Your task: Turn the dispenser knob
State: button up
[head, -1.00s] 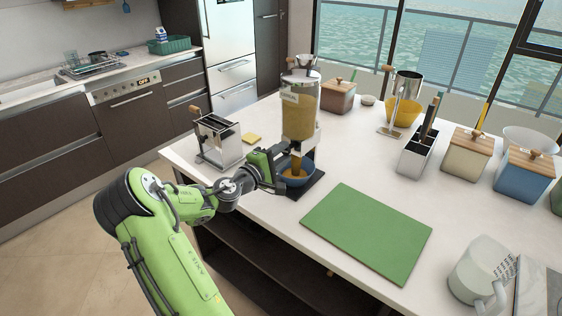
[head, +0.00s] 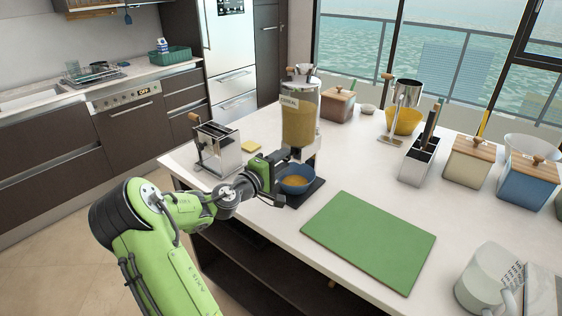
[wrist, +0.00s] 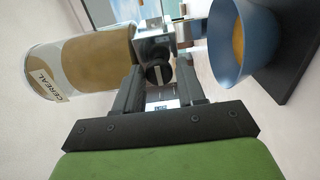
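The cereal dispenser (head: 299,118) stands on the white island with tan cereal in its clear hopper. It shows sideways at the left of the wrist view (wrist: 88,60). Its dark round knob (wrist: 158,74) lies between my fingertips in the wrist view; in the head view my gripper hides it. My gripper (head: 279,157) is at the front of the dispenser, just above the bowl. Its fingers (wrist: 160,82) are apart, one on each side of the knob; I cannot tell whether they touch it. A blue bowl (head: 296,186) with cereal in it sits under the spout.
A metal toaster-like box (head: 217,150) with a wooden handle stands left of the dispenser, close to my arm. A green cutting board (head: 370,240) lies to the right in front.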

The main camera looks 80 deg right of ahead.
jog(key=shift+o, duration=1.4)
jog(key=v, duration=1.5)
jog(key=shift+w+a+p, duration=0.25)
jog(key=shift+a+p, duration=0.1)
